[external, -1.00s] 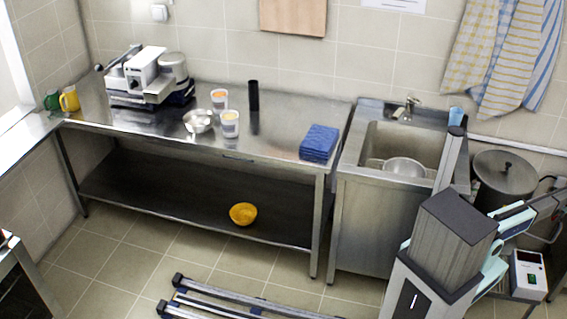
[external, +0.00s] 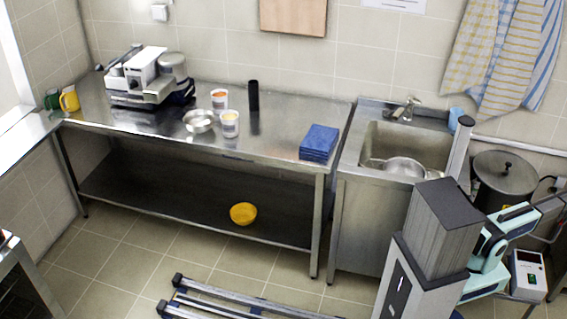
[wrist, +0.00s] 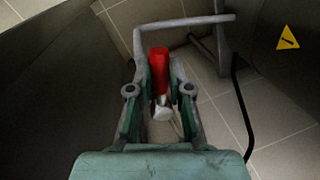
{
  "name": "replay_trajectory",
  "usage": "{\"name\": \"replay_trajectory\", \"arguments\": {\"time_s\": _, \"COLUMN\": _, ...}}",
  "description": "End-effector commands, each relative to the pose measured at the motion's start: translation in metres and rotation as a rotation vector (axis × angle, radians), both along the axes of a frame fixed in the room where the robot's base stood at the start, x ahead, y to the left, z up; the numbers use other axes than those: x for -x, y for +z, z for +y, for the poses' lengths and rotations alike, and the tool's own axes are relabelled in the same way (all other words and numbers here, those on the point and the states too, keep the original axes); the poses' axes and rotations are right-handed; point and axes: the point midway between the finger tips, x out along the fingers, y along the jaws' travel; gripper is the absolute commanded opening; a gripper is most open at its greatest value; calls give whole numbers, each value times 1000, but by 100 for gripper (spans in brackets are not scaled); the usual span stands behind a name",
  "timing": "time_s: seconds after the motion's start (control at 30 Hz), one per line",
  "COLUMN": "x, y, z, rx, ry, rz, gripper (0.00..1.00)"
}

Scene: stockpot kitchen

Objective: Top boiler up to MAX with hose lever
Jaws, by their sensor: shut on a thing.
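In the wrist view my gripper (wrist: 160,92) is shut on a red lever-like piece (wrist: 159,62), which stands between its two green fingers. A pale, rounded metal end shows just below the red piece. Whether it belongs to a hose or a tap I cannot tell. In the external view the boiler, a large dark lidded pot (external: 505,178), stands at the right, partly behind my arm. No MAX mark or water level is visible. My gripper is not visible in the external view.
A grey bent tube (wrist: 185,21) crosses beyond my fingers. A sink (external: 415,145) holds a metal bowl (external: 404,168). A white box (external: 528,274) is low at right.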

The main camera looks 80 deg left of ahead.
Motion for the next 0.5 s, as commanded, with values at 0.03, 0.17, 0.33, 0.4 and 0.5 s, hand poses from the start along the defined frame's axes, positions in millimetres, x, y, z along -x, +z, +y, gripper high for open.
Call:
{"name": "replay_trajectory", "arguments": {"time_s": 0.03, "x": 0, "y": 0, "z": 1, "rx": 1, "ry": 4, "rz": 0, "gripper": 0}}
{"name": "replay_trajectory", "arguments": {"time_s": 0.17, "x": 0, "y": 0, "z": 1, "rx": 2, "ry": 5, "rz": -1, "gripper": 0}}
{"name": "replay_trajectory", "arguments": {"time_s": 0.33, "x": 0, "y": 0, "z": 1, "rx": 1, "ry": 4, "rz": 0, "gripper": 0}}
{"name": "replay_trajectory", "arguments": {"time_s": 0.4, "x": 0, "y": 0, "z": 1, "rx": 1, "ry": 4, "rz": 0, "gripper": 36}}
{"name": "replay_trajectory", "arguments": {"time_s": 0.5, "x": 0, "y": 0, "z": 1, "rx": 1, "ry": 3, "rz": 0, "gripper": 44}}
